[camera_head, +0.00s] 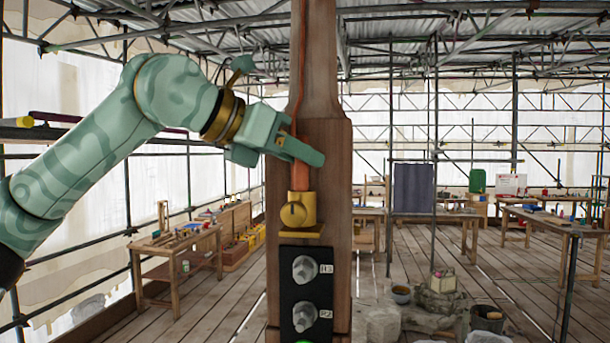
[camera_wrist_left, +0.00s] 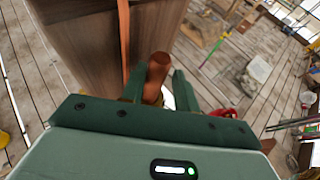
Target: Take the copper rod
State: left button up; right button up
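The copper rod (camera_head: 302,172) stands upright in a brass holder (camera_head: 299,212) on the front of a wooden post (camera_head: 333,160). In the left wrist view the rod's rounded end (camera_wrist_left: 158,68) shows between my fingers. My left gripper (camera_head: 303,148) reaches in from the left at the rod's upper part and hides some of it. In the wrist view the fingers of my left gripper (camera_wrist_left: 160,86) are apart, one on each side of the rod, with a gap at the right finger. My right gripper is in neither view.
A thin copper strip (camera_head: 301,60) runs down the post above the gripper. Below the holder is a black panel (camera_head: 306,292) with two grey knobs. Workbenches (camera_head: 178,249) stand behind at left and right, with buckets (camera_head: 488,318) on the plank floor.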

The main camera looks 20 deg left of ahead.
pick_arm(q)
jog(key=shift+w+a+f, duration=0.1)
jog(key=shift+w+a, duration=0.05)
jog(key=shift+w, duration=0.1)
jog(key=shift+c, duration=1)
jog(key=shift+s, duration=0.15)
grip_shut()
jog(key=shift+a, duration=0.1)
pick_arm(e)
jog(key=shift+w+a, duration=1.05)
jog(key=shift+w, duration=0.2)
pick_arm(q)
jog(key=shift+r, duration=0.25)
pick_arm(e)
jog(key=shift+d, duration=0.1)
